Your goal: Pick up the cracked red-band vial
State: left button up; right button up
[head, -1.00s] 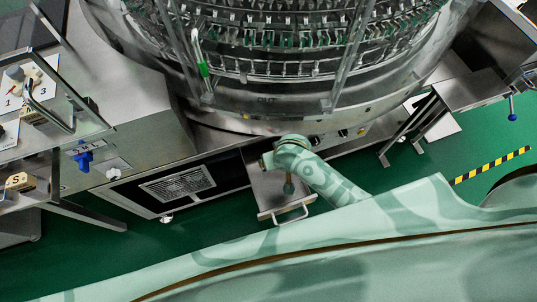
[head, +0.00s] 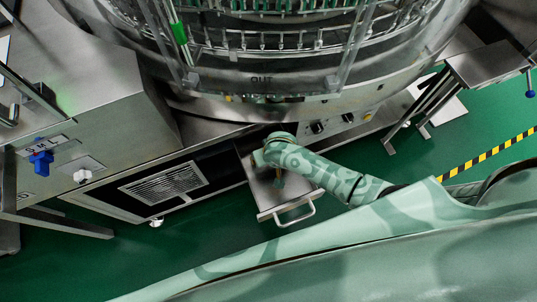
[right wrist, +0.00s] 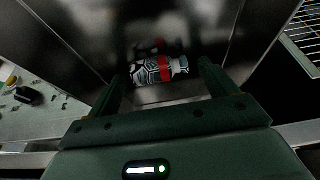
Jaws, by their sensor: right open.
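The vial (right wrist: 158,69) lies on its side in the right wrist view, with a red band around its middle and a black-and-white crack-like pattern. It rests on the dark metal floor of the open drawer (head: 262,200). My left gripper is not in view.
The drawer's walls stand close around my right gripper. A bar handle (head: 289,217) is on its front. The rotary washer (head: 260,80) stands above, and a vent grille (head: 163,185) is to the left. A steel side table (head: 490,62) stands at right. Green floor lies in front.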

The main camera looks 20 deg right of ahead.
jog(key=c, duration=1.1)
jog(key=shift+o, duration=0.2)
jog(key=shift+r, duration=0.1)
